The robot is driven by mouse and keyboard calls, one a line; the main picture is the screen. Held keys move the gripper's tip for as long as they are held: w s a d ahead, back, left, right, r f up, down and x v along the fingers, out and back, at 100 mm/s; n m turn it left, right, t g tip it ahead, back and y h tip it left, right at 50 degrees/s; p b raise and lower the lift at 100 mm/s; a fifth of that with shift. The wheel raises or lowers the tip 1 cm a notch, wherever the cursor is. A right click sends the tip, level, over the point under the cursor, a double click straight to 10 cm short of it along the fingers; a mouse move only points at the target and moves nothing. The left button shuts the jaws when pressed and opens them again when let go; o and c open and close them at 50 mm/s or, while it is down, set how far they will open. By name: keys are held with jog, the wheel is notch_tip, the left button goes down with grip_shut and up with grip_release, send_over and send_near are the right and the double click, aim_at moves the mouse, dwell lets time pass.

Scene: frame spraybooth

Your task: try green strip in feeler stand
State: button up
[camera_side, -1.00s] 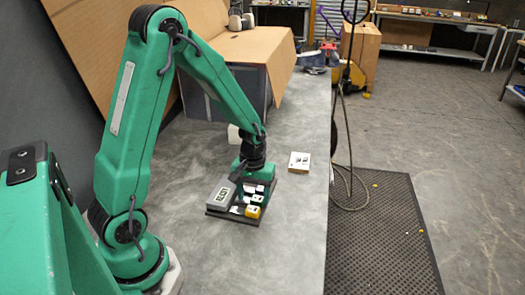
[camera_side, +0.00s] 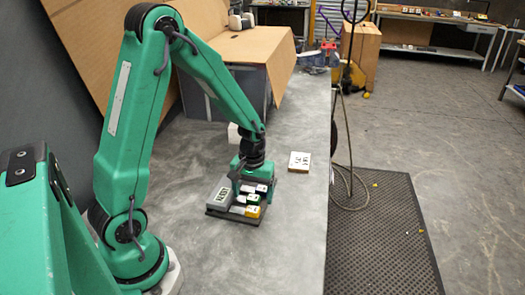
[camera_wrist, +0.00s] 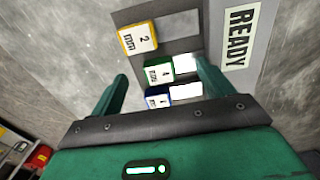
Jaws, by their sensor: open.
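The feeler stand (camera_side: 217,197) is a low dark base with a raised grey block along its left side. In the wrist view the block bears a READY label (camera_wrist: 239,37). The green strip (camera_wrist: 158,69), marked 4 mm, sits in the stand between the yellow strip (camera_wrist: 139,38), marked 2 mm, and the blue strip (camera_wrist: 157,96); its number is hard to read. My gripper (camera_wrist: 161,70) is open over the stand. Its fingers are apart to either side of the green strip, with no clear contact. In the side view the green strip (camera_side: 253,199) is partly hidden by the gripper.
A small white marked box (camera_side: 299,161) lies right of the stand on the grey table (camera_side: 295,230). A white rounded object (camera_side: 234,132) and a cardboard-covered bin (camera_side: 240,85) stand behind. The table in front of the stand is clear.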

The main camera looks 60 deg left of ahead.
jog(key=shift+w+r, duration=0.1)
jog(key=shift+r, duration=2.75)
jog(key=shift+r, duration=0.15)
jog(key=shift+d+r, duration=0.2)
jog(key=shift+r, duration=0.25)
jog(key=s+d+r+m+t, duration=0.2)
jog(key=s+d+r+m, duration=0.2)
jog(key=s+r, duration=0.2)
jog(key=s+d+r+m+t, duration=0.3)
jog(key=s+r, duration=0.3)
jog(key=r, duration=0.3)
jog(key=shift+d+m+t, duration=0.3)
jog(key=shift+d+m, duration=0.2)
jog(key=shift+d, duration=0.1)
jog(key=shift+r, duration=0.1)
